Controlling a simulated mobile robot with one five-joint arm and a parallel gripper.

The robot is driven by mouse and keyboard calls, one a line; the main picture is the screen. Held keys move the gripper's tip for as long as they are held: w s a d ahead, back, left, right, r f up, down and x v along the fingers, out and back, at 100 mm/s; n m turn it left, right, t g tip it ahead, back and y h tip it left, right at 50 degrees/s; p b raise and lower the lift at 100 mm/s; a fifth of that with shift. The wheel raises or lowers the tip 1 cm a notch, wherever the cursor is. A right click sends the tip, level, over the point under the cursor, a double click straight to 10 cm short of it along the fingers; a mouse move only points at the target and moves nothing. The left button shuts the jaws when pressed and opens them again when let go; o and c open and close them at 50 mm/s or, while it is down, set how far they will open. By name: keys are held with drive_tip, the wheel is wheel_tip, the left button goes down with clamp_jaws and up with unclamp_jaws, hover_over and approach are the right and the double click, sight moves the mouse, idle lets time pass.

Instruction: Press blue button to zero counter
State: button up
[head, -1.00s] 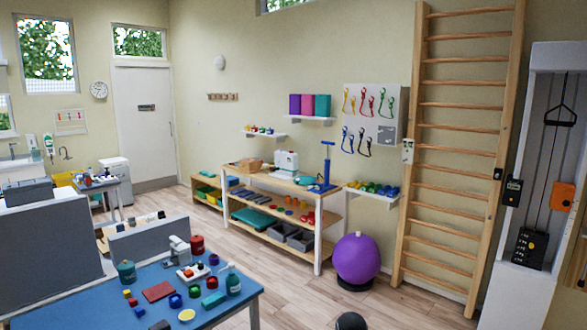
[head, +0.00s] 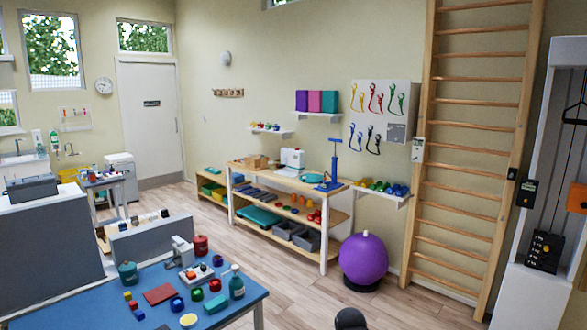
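I cannot make out for sure a blue button or a counter. A white and grey device (head: 182,251) stands on the blue table (head: 80,300) at lower left. In front of it is a small white box with red and dark knobs (head: 196,272). A small white unit (head: 417,150) hangs on the left post of the wall bars, too small to read. A dark box (head: 526,193) and an orange box (head: 577,198) are at the pulley cabinet on the right. My gripper is not in view.
Wall bars (head: 470,133) rise at right, beside the white pulley cabinet (head: 524,290). A dark rounded shape shows at bottom centre. Wooden floor is open between table and shelves.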

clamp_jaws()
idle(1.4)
